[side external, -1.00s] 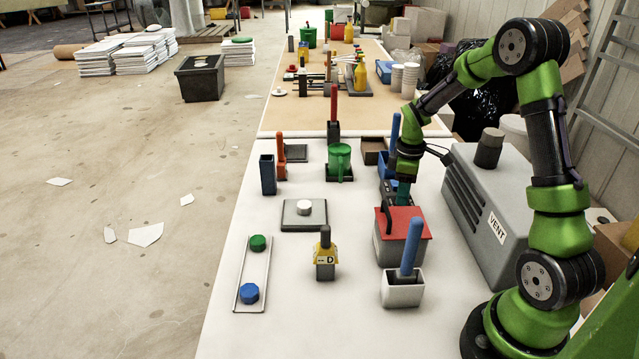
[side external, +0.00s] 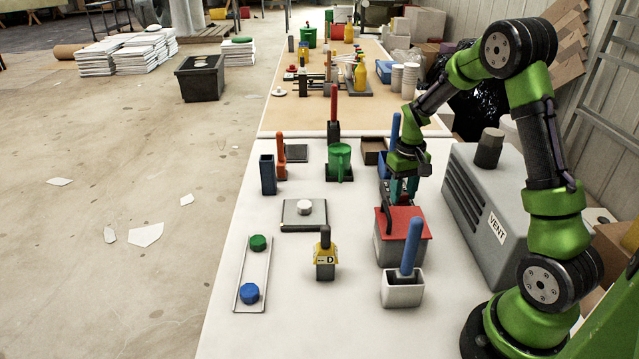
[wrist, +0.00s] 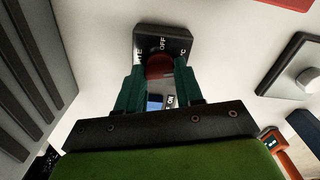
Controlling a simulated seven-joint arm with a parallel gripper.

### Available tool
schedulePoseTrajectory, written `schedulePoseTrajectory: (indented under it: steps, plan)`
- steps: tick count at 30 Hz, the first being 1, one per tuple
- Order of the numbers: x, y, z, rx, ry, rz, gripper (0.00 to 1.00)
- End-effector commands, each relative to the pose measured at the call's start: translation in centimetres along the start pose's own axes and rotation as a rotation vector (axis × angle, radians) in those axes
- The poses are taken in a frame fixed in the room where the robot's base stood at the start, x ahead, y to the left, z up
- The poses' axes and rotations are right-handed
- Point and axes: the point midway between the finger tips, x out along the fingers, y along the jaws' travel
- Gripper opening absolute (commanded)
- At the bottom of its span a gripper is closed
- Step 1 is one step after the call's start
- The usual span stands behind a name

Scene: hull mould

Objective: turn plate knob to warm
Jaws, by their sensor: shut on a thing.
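In the wrist view, a small dark control box (wrist: 145,40) carries a dark red knob (wrist: 159,68). "OFF" is printed above the knob, with partly readable letters to either side; I cannot read a "warm" mark. The teal fingers of my gripper (wrist: 159,75) are on either side of the knob and closed on it. In the side external view my gripper (side external: 403,190) points down just behind the red-lidded box (side external: 410,220). The knob and most of its control box are hidden there.
The grey vent unit (side external: 490,200) stands close to the right of my gripper. A white box with a blue handle (side external: 403,290) stands in front. A blue box (side external: 384,165) is just behind. A plate with a white knob (side external: 304,210) lies to the left. Table between is clear.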

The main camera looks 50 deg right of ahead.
Motion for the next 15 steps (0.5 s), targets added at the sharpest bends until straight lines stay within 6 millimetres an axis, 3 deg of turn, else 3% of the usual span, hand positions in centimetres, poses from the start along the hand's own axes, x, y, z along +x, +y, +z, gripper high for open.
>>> schedulePoseTrajectory:
  steps: [15]
  plan:
    - [-0.11,-0.04,-0.01,0.291,0.0,-0.001,0.06]
